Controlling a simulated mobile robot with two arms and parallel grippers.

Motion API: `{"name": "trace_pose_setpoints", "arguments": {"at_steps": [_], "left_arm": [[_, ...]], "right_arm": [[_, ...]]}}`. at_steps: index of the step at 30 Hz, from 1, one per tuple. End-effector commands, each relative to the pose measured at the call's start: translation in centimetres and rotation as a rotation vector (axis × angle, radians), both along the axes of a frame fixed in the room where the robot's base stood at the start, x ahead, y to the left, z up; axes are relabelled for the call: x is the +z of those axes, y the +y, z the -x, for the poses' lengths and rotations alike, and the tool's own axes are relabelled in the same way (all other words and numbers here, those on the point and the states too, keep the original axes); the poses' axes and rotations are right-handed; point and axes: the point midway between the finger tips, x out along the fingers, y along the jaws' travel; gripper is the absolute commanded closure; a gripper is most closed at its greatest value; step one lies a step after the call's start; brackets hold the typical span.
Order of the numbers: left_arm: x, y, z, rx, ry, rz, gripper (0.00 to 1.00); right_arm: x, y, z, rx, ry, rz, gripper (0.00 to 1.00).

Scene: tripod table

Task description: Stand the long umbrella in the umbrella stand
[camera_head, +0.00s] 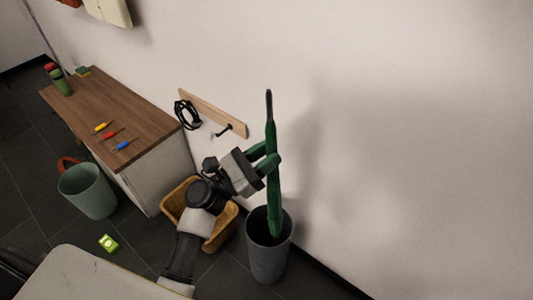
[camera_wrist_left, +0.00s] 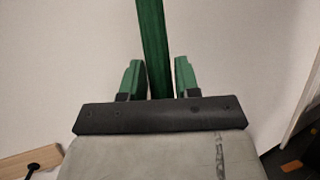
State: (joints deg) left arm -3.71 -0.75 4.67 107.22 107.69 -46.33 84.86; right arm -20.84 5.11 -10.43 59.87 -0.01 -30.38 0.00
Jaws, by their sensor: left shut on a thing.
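The long green umbrella (camera_head: 272,190) stands nearly upright in the head view, its dark thin end at the top. Its lower end is inside the mouth of the grey round umbrella stand (camera_head: 268,262), which hides it; I cannot tell whether it touches the bottom. My left gripper (camera_head: 268,164) is shut on the umbrella around the middle of its visible length, above the stand. In the left wrist view the green umbrella (camera_wrist_left: 153,45) passes between the two green fingers of my left gripper (camera_wrist_left: 158,78). My right gripper is not in view.
A wooden-topped cabinet (camera_head: 112,108) stands at left with screwdrivers and a bottle. A yellow-brown basket (camera_head: 222,232) sits just left of the stand. A hook rail (camera_head: 215,113) is on the wall behind.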

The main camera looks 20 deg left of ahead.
Motion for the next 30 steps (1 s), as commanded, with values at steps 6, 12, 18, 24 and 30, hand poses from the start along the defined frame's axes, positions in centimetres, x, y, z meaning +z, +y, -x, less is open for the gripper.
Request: {"name": "trace_pose_setpoints", "arguments": {"at_steps": [6, 12, 18, 24, 30], "left_arm": [[-0.07, 0.01, 0.0, -0.001, -0.002, 0.0, 1.0], [-0.05, 0.0, 0.0, -0.001, -0.003, 0.001, 1.0], [-0.06, 0.0, 0.0, -0.001, -0.002, 0.0, 0.49], [-0.12, 0.01, 0.0, 0.0, -0.001, 0.001, 0.39], [-0.29, 0.01, 0.01, 0.001, 0.002, 0.0, 0.39]], "right_arm": [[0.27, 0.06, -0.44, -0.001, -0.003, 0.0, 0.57], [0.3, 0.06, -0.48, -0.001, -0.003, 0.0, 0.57], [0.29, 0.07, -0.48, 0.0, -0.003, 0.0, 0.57], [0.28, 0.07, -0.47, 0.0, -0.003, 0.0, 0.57], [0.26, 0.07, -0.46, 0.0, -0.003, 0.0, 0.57]]}}
